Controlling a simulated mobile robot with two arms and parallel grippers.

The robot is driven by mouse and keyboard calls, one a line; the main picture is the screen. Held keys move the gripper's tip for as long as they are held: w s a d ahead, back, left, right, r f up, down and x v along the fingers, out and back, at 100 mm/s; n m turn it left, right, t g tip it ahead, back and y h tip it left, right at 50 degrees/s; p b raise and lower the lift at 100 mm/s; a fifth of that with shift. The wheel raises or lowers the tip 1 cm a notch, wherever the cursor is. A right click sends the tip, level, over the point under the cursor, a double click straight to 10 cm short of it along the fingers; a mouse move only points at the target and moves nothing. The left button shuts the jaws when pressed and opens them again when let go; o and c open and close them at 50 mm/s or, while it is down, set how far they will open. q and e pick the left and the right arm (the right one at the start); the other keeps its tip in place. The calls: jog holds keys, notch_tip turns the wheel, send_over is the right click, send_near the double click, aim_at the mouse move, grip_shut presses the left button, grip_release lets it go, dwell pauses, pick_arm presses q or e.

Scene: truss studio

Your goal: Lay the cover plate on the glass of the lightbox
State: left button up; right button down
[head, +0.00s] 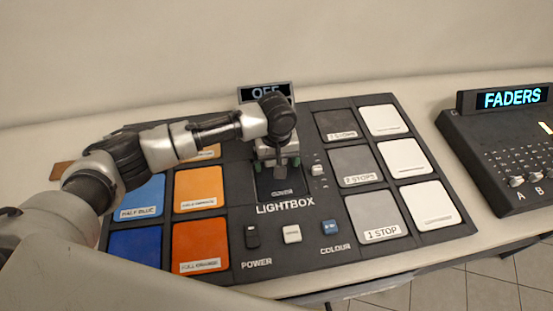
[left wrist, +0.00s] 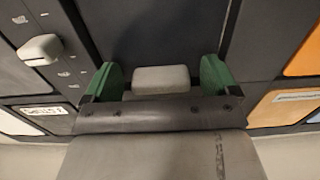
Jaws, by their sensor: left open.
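The lightbox (head: 285,206) is the middle section of a dark console, and its sign reads OFF. The dark square cover plate (head: 282,191), marked COVER, lies over the place of the glass; no bare glass shows. It also fills the upper middle of the left wrist view (left wrist: 170,35). My left gripper (head: 281,163) is low over the far part of the plate. In the left wrist view its green fingers are open, on either side of a pale grey block (left wrist: 160,79), with gaps on both sides. My right gripper is not in view.
Blue and orange gel tiles (head: 199,188) lie left of the lightbox, grey and white tiles (head: 376,217) right. A power switch (head: 252,236), a white button (head: 292,234) and a blue button (head: 329,227) sit in front. A fader desk (head: 500,150) stands at the right.

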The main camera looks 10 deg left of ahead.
pick_arm(q)
notch_tip(320, 180, up, 12)
jog(key=b, duration=0.1)
jog(key=shift+r, duration=0.2)
jog(key=shift+f, duration=0.1)
dwell(0.9)
